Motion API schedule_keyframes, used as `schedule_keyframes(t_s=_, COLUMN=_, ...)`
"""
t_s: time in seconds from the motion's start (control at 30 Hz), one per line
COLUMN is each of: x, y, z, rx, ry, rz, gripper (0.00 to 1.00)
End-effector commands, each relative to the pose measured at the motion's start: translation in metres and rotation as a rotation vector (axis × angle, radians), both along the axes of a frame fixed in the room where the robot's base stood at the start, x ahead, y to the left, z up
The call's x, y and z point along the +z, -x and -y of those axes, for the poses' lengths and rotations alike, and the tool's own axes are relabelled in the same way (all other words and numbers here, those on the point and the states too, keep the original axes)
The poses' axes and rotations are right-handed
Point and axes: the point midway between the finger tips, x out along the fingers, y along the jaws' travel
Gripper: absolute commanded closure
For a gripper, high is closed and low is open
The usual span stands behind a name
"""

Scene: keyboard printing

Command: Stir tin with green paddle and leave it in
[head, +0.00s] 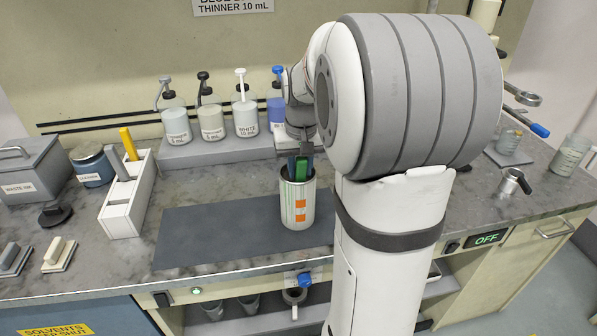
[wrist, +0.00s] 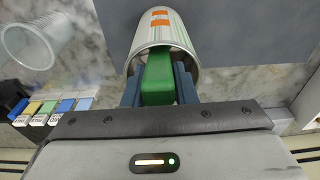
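The tin (head: 298,210) is an upright metal can with orange patches, standing on the dark grey mat (head: 200,236). In the wrist view the tin (wrist: 161,42) is straight in front of my fingers. The green paddle (wrist: 158,78) is between my two fingers, with its lower part inside the tin's mouth. My gripper (head: 299,168) is above the tin's opening, shut on the green paddle (head: 301,168). The paddle's lower end and the tin's contents are hidden.
Several pump bottles (head: 245,110) stand on a raised shelf behind the tin. A white rack (head: 128,195) with a yellow-handled tool stands left of the mat. A clear cup (wrist: 36,40) is near the tin in the wrist view. The mat's left part is clear.

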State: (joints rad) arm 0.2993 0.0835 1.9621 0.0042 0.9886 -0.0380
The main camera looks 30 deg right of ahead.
Motion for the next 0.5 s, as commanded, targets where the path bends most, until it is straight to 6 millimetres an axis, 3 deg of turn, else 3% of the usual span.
schedule_keyframes(t_s=0.23, x=0.0002, y=-0.0001, z=0.0000, rx=0.000, ry=0.000, rz=0.001, gripper=0.54)
schedule_keyframes(t_s=0.5, x=0.0001, y=0.0000, z=0.0000, rx=0.000, ry=0.000, rz=0.000, gripper=0.53)
